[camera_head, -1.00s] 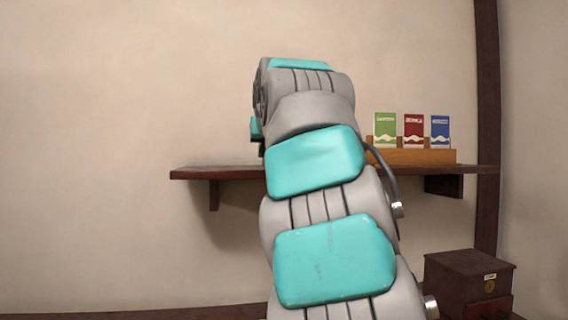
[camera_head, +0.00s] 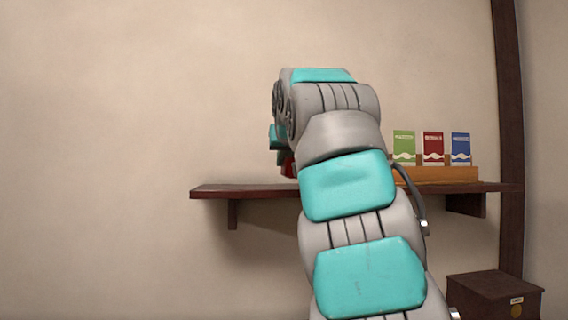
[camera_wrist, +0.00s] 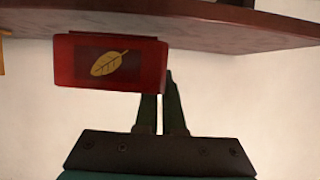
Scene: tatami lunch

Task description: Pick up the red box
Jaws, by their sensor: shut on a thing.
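The red box (camera_wrist: 110,62) shows large in the wrist view, with a yellow leaf on a dark panel on its face. My gripper (camera_wrist: 160,92) is shut on it; the dark fingers reach its right part, and their tips are partly hidden behind it. In the head view a small red patch, likely the same box (camera_head: 287,166), shows below my wrist at the arm's far end, just above the shelf's height. My gripper is mostly hidden there by my arm. I cannot tell whether the box touches the shelf.
A dark wooden shelf (camera_head: 240,190) runs along the wall. At its right a wooden rack (camera_head: 440,174) holds a green packet (camera_head: 404,146), a red packet (camera_head: 433,148) and a blue packet (camera_head: 460,148). A dark chest (camera_head: 490,288) stands lower right. The wall left is clear.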

